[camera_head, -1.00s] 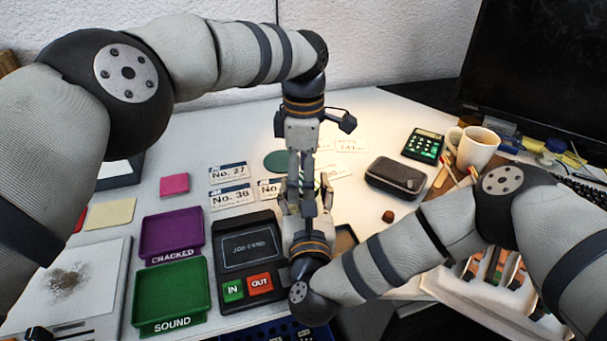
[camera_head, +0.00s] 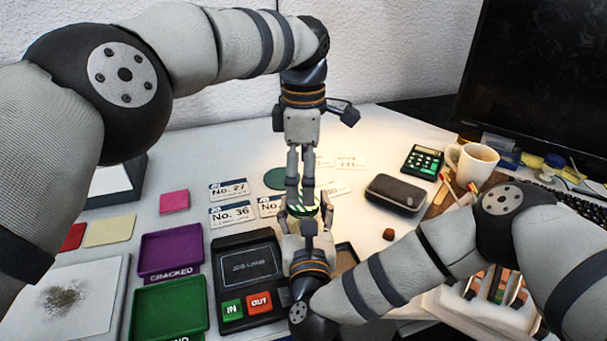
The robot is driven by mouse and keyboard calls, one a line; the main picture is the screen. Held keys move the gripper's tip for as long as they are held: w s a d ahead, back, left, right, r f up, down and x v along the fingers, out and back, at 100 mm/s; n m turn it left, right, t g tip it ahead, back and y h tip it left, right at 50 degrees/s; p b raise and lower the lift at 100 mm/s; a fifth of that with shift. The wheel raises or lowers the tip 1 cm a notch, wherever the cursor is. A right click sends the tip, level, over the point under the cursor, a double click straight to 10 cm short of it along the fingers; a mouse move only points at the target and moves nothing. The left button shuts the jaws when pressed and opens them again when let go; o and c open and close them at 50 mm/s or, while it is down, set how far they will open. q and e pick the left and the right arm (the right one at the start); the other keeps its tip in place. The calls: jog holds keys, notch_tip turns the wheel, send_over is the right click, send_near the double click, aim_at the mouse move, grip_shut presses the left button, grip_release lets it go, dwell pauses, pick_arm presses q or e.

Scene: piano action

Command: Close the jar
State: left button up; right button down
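A small object with green and white stripes (camera_head: 304,203), which looks like the jar or its lid, sits between my two grippers. Fingers cover most of it, so I cannot tell lid from body. My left gripper (camera_head: 300,180) points down from above, its fingertips just over the striped object. The fingers are close together; I cannot tell if they hold anything. My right gripper (camera_head: 306,212) reaches up from the front, with its fingers on either side of the striped object and seemingly around it. Contact is hidden.
A green disc (camera_head: 276,179) and number cards (camera_head: 231,213) lie behind and left. A dark device (camera_head: 248,266), purple tray (camera_head: 171,249) and green tray (camera_head: 170,305) stand left. A black case (camera_head: 396,194), brown piece (camera_head: 388,234) and mug (camera_head: 472,163) are right.

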jog(key=shift+f, duration=0.1)
pick_arm(q)
notch_tip(320, 180, up, 7)
jog(key=shift+r, duration=0.2)
dwell(0.4)
jog(key=shift+s, duration=0.1)
pick_arm(e)
jog(key=c, duration=0.6)
grip_release()
jog(key=s, duration=1.1)
jog(key=shift+d+f, duration=0.15)
jog(key=shift+d, duration=0.15)
jog(key=shift+s+r, duration=0.2)
jog(key=shift+s, duration=0.3)
